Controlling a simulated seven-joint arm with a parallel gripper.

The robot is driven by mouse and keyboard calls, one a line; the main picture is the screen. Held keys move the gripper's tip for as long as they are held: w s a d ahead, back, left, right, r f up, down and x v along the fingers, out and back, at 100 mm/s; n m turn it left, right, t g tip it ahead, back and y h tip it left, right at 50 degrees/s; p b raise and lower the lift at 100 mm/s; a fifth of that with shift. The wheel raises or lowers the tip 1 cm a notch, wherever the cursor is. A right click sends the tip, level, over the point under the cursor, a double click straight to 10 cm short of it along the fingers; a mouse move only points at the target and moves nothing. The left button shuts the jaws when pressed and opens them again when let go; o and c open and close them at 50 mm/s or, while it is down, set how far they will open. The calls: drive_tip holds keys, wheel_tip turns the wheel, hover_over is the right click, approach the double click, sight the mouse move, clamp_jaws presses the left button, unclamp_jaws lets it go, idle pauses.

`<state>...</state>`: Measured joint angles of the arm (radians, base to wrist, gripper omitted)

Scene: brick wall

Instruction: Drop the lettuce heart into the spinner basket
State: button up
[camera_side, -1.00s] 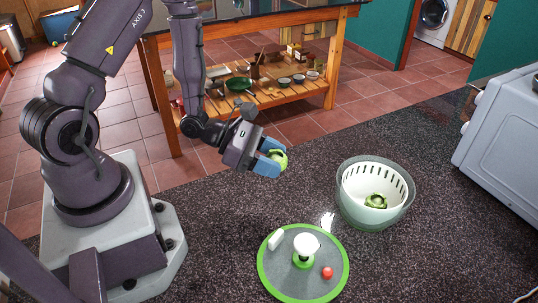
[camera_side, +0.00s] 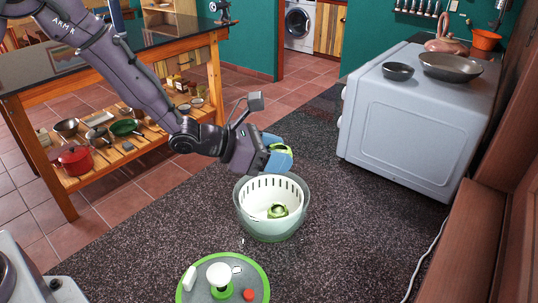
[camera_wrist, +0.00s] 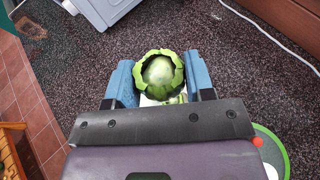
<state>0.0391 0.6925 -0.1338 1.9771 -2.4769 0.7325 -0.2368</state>
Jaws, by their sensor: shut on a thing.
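My gripper (camera_side: 279,155) has blue fingers shut on the green lettuce heart (camera_wrist: 162,73), which sits between them in the wrist view. In the side view only a sliver of it shows between the fingers. The spinner basket (camera_side: 257,194) is white and slotted, set inside a translucent pale-green bowl (camera_side: 268,229) on the dark counter. My gripper is above the basket's back rim, apart from it. Another green lettuce piece (camera_side: 277,211) lies in the basket. In the wrist view, the held lettuce hides most of the basket below.
A green-rimmed round lid (camera_side: 236,270) with a white knob and a red button lies in front of the bowl; its edge shows in the wrist view (camera_wrist: 278,140). A white appliance (camera_side: 405,120) with pans stands at right. The counter right of the bowl is clear.

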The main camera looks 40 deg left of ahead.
drive_tip(key=shift+f, duration=2.65)
drive_tip(key=o, duration=1)
drive_tip(key=shift+a, duration=0.1)
drive_tip(key=v, duration=1.3)
